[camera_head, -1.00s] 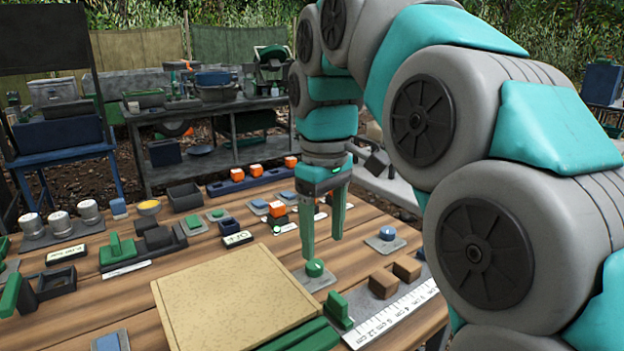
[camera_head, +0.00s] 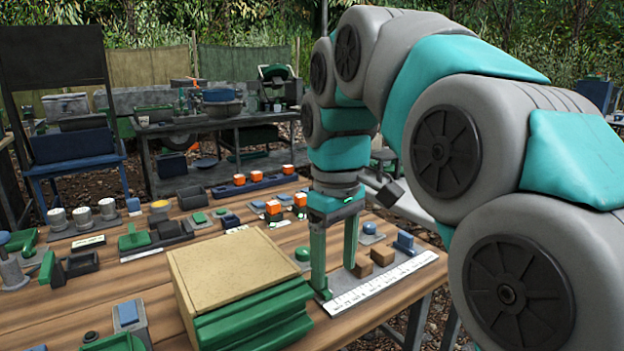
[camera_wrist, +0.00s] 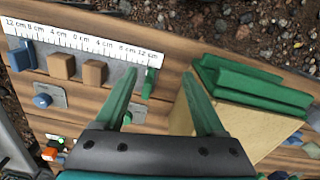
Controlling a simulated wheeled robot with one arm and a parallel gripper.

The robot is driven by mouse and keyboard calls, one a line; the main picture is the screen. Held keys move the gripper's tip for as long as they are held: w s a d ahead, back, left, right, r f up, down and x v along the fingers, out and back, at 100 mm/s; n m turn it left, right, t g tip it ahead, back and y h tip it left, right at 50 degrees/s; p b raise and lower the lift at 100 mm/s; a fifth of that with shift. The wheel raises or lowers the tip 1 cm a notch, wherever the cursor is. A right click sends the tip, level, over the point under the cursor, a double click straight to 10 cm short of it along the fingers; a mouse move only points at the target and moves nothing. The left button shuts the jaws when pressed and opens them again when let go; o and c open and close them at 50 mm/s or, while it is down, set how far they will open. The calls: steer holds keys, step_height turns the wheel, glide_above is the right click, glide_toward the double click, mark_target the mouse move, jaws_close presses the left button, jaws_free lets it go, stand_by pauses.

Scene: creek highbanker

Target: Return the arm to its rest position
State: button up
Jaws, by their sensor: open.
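My arm reaches over the wooden table (camera_head: 75,297), bent downward. My gripper (camera_head: 336,272) points down with its two green fingers apart and nothing between them. In the head view it stands between the tan box with green ridged front (camera_head: 225,265) and the ruler board (camera_head: 385,285). In the wrist view, my gripper (camera_wrist: 162,108) has the ruler (camera_wrist: 85,42) beyond its left finger and the tan box (camera_wrist: 235,125) by its right finger. A small green piece (camera_wrist: 150,82) lies near the left fingertip; whether they touch is unclear.
Two brown blocks (camera_head: 382,254) and a blue piece (camera_head: 404,242) sit on the ruler board. Orange-topped blocks (camera_head: 273,207) stand farther back. Green and dark fixtures (camera_head: 133,238) fill the left. A grey bench (camera_head: 235,122) stands behind. Bare planks show at front left.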

steer(key=s+d+f+m+g, duration=0.1)
steer(key=s+d+f+m, duration=0.3)
steer(key=s+f, duration=0.7)
steer(key=s+d+f+m, duration=0.4)
steer(key=s+d+f, duration=0.3)
steer(key=s+f, duration=0.3)
steer(key=s, duration=0.2)
steer(key=shift+s+d+f+m+g, duration=0.3)
steer(key=shift+s+f+m+g, duration=0.05)
steer(key=shift+m+g, duration=0.05)
